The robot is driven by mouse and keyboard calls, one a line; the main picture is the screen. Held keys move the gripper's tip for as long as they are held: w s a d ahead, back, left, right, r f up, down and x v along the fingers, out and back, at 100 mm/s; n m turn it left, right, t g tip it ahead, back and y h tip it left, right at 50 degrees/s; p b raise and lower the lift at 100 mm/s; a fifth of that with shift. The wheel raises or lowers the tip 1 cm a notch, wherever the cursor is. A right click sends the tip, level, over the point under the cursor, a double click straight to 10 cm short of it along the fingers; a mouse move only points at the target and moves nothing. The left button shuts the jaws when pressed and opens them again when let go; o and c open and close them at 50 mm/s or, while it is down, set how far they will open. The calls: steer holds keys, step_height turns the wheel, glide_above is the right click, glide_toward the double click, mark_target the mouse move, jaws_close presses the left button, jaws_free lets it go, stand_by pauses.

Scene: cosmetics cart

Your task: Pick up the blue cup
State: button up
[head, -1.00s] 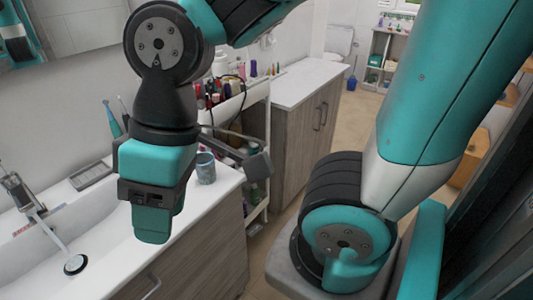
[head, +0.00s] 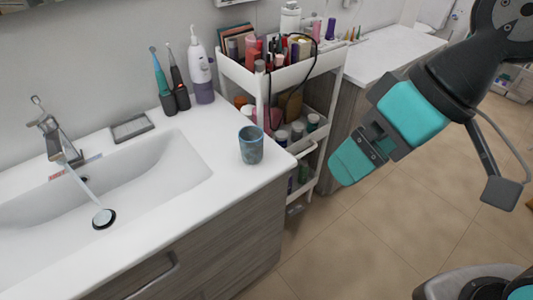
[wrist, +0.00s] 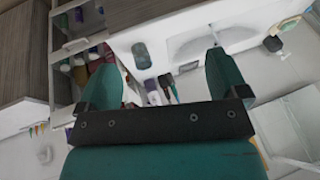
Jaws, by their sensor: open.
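The blue cup (head: 251,145) is speckled grey-blue and stands upright on the white countertop, near its right end and right of the sink. It also shows in the wrist view (wrist: 141,55), ahead of the fingers and between them in the picture. My gripper (head: 358,152) hangs over the floor to the right of the countertop, apart from the cup. In the wrist view my gripper (wrist: 163,75) has its two teal fingers spread, with nothing between them.
A white cart (head: 262,85) full of cosmetics stands right behind the countertop's end. Toothbrushes and a white-purple oral irrigator (head: 201,70) stand behind the cup. The sink (head: 130,190), with running tap, is to the left. The counter around the cup is clear.

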steer(key=w+a+f+t+y+b, duration=0.1)
steer(key=w+f+t+b, duration=0.2)
steer(key=f+b, duration=0.4)
steer(key=w+a+f+t+y+b, duration=0.1)
steer(key=w+a+f+t+b, duration=0.1)
steer(key=w+f+b, duration=0.35)
steer(key=t+y+b, duration=0.2)
steer(key=t+b, duration=0.5)
steer(key=b, duration=1)
glide_toward(259, 152)
steer(key=p+x, duration=0.7)
steer(key=p, duration=0.9)
steer(key=shift+f+p, duration=0.15)
steer(key=shift+p, duration=0.15)
steer(key=shift+w+a+f, duration=0.15)
steer(key=shift+w, duration=0.15)
steer(key=p+x, duration=0.1)
steer(key=p, duration=0.2)
steer(key=shift+w+a+r+p, duration=0.25)
steer(key=shift+a+r+p, duration=0.05)
steer(key=shift+p, duration=0.05)
steer(key=p+x, duration=0.1)
steer(key=p, duration=0.1)
steer(key=shift+w+a+p, duration=0.2)
steer(key=shift+p, duration=0.15)
steer(key=shift+w+a+f+p, duration=0.2)
steer(key=shift+w+a+p, duration=0.3)
steer(key=shift+p, duration=0.4)
steer(key=shift+w+f, duration=0.25)
steer(key=shift+f, duration=0.05)
